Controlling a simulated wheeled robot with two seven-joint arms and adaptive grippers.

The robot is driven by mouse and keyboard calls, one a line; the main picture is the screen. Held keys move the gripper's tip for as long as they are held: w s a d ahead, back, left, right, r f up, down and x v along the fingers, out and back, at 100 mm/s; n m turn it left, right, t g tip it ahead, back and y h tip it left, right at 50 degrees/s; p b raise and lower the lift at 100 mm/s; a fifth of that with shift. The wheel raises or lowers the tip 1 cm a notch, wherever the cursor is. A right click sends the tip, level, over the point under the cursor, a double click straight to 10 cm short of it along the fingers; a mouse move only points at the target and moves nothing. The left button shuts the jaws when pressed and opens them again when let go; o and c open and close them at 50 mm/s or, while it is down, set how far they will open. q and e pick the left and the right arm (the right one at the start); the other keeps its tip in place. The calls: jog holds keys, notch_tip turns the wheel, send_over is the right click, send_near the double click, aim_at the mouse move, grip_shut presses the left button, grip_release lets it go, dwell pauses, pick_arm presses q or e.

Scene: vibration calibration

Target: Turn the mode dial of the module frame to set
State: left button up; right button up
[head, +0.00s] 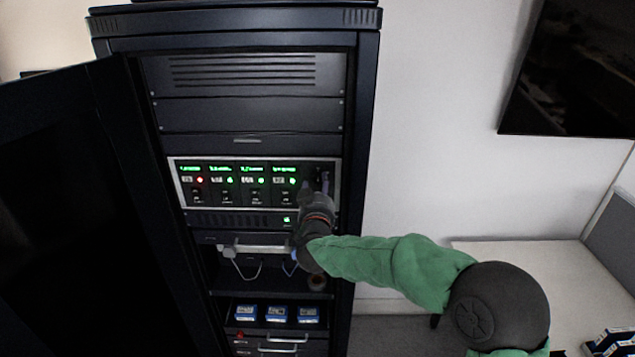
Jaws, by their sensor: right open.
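The module frame (254,206) is a silver-edged panel in the black rack, with several modules side by side, each with green display text. The leftmost module shows a red light (200,180); the others show green lights. My right gripper (318,184) is at the right end of the module frame, in front of its last section. It is open. The mode dial cannot be made out; the gripper and wrist cover that part of the frame. Whether the fingers touch anything there cannot be told. My left gripper is not in view.
The rack door (65,200) stands open on the left. Below the frame are a shelf with a light bar handle (262,248) and a drawer with several blue-and-white boxes (277,313). A white desk (560,270) and a dark screen (575,70) are on the right.

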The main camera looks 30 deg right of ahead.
jog(key=shift+x, duration=1.3)
grip_shut()
